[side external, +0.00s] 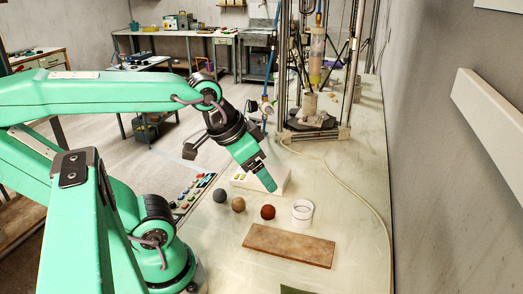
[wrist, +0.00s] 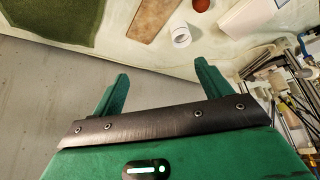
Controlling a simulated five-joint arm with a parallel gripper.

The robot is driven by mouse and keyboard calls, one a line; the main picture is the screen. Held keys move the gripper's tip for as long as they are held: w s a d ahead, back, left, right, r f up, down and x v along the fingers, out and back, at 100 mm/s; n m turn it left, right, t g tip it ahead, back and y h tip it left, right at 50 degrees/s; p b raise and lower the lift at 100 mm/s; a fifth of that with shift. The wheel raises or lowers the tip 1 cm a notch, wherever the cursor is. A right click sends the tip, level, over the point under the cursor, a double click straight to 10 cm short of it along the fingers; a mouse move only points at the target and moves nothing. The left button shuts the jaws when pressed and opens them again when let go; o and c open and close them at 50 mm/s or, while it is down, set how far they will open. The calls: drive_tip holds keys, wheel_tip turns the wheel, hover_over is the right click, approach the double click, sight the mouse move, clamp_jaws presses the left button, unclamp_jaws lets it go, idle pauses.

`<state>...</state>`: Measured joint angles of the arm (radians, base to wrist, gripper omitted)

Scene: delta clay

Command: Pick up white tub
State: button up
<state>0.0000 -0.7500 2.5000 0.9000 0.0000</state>
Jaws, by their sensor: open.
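The white tub (side external: 302,212) is a small, short white cylinder standing on the pale table, right of the red-brown ball. It also shows in the wrist view (wrist: 181,36), near the top centre, beyond my fingers. My gripper (side external: 268,183) is above the table, up and left of the tub in the side view, and apart from it. In the wrist view my gripper (wrist: 160,80) has its two green fingers spread wide with nothing between them.
A brown slab (side external: 290,245) lies in front of the tub. A red-brown ball (side external: 268,212), a tan ball (side external: 238,204) and a dark grey ball (side external: 219,196) sit in a row to its left. A white box (side external: 277,181) stands behind. Right of the tub is a hose (side external: 372,210).

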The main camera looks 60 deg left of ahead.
drive_tip(key=n+g, duration=0.1)
drive_tip(key=g, duration=0.2)
approach(302, 214)
drive_tip(key=w+a+f+n+g, duration=0.1)
drive_tip(key=w+a+f+g, duration=0.1)
drive_tip(key=w+f, duration=0.2)
drive_tip(key=shift+w+a+n+g, duration=0.2)
drive_tip(key=shift+w+n+g, duration=0.1)
drive_tip(key=shift+n, duration=0.1)
drive_tip(key=shift+f, duration=0.1)
drive_tip(key=shift+f, duration=1.2)
drive_tip(key=shift+f, duration=0.15)
